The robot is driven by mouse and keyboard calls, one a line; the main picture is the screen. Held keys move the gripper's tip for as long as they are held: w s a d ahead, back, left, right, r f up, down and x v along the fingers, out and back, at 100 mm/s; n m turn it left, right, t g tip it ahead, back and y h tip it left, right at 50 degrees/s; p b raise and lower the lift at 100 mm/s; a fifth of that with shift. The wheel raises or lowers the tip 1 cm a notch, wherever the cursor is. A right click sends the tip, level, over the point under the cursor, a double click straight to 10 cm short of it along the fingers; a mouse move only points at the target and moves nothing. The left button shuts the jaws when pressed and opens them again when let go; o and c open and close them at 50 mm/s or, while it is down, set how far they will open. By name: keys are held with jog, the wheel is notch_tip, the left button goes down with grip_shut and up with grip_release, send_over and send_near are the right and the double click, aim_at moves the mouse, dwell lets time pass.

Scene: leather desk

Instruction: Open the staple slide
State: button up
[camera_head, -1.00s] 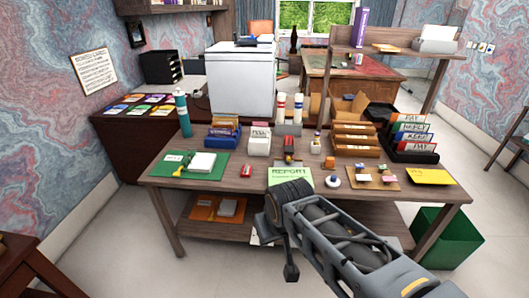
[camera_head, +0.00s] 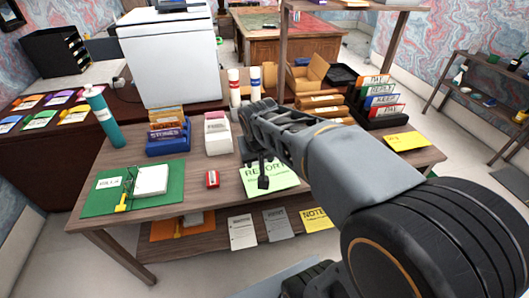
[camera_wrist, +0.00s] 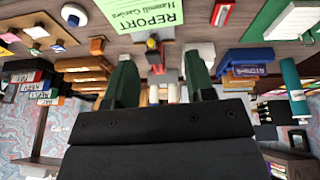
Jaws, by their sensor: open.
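My gripper (camera_wrist: 161,62) is open and empty in the wrist view, its two green fingers apart. That view is upside down. A small red, yellow and black item (camera_wrist: 154,52), perhaps the stapler with the staple slide, stands on the desk beyond the fingertips and shows in the gap between them. It is too small to tell whether any slide is open. In the head view my arm hides that spot, and my fingers cannot be made out clearly. The green REPORT sheet (camera_head: 266,179) lies on the desk beside my arm; it also shows in the wrist view (camera_wrist: 146,16).
On the wooden desk (camera_head: 225,195) stand a red sharpener (camera_head: 212,179), a white box (camera_head: 217,137), a blue stamp holder (camera_head: 168,140) and glue tubes (camera_head: 234,88). A green folder (camera_head: 108,200) lies left. A yellow note (camera_head: 405,141) and file rack (camera_head: 384,115) are right.

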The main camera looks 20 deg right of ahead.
jog(key=w+d+f+m+h+b, duration=0.1)
jog(key=w+d+f, duration=0.25)
jog(key=w, duration=0.45)
jog(key=w+d+f+m+h+b, duration=0.15)
jog(key=w+f, duration=0.25)
jog(key=w, duration=0.4)
jog(key=shift+y, duration=0.25)
jog(key=x, duration=0.9)
jog(key=p+x, duration=0.1)
jog(key=x, duration=0.3)
jog(key=shift+d+f, duration=0.25)
jog(key=shift+d, duration=0.25)
jog(key=shift+c, duration=0.5)
grip_shut()
jog(key=shift+f, duration=0.1)
